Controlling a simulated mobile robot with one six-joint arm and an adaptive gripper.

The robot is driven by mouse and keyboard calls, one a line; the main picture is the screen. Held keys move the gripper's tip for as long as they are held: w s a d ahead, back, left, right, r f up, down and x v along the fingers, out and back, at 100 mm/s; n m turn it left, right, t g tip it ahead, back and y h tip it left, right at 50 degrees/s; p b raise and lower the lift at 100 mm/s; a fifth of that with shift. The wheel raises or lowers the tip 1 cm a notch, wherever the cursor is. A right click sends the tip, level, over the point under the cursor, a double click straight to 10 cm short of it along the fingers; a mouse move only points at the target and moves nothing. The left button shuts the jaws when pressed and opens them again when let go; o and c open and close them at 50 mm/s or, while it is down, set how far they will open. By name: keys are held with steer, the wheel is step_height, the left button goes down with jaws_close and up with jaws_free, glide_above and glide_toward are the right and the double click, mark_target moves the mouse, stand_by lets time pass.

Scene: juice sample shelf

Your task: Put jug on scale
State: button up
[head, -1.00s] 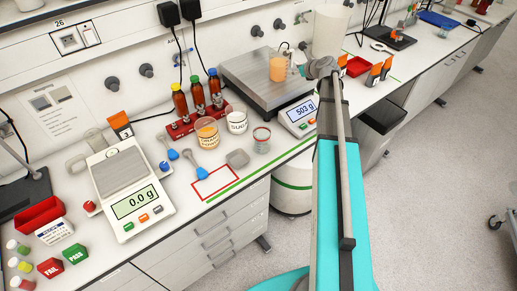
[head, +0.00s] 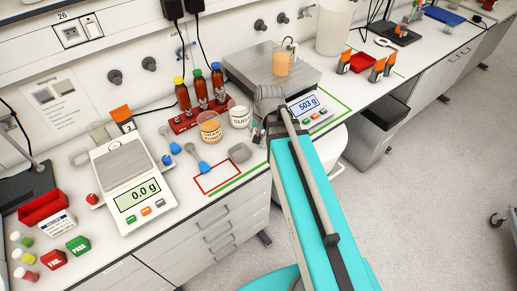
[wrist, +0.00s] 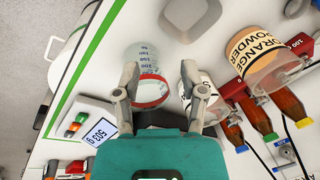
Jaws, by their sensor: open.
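A clear jug of orange liquid (head: 282,64) stands upright on the steel plate of the large scale (head: 245,68), whose display (head: 304,107) reads 503 g. My gripper (head: 258,133) is left of and nearer than the jug, apart from it. In the wrist view my gripper (wrist: 160,75) is open, its fingers either side of a clear graduated beaker with a red rim (wrist: 142,58). I cannot tell whether they touch it. The beaker is mostly hidden by my gripper in the head view. A smaller scale (head: 130,185) reads 0.0 g with its plate empty.
The orange powder tub (head: 209,128) and sugar tub (head: 240,115) stand close beside the gripper. Behind them is a red rack with several bottles (head: 200,95). A red-outlined square (head: 216,178) on the bench is bare. A white bucket (head: 335,30) stands right of the jug.

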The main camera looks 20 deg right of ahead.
steer(key=s+a+n+g+h, duration=0.1)
steer(key=s+n, duration=0.3)
steer(key=s, duration=0.2)
steer(key=shift+a+f+n+g+h, duration=0.2)
steer(key=shift+n+g+h, duration=0.1)
steer(key=shift+n, duration=0.1)
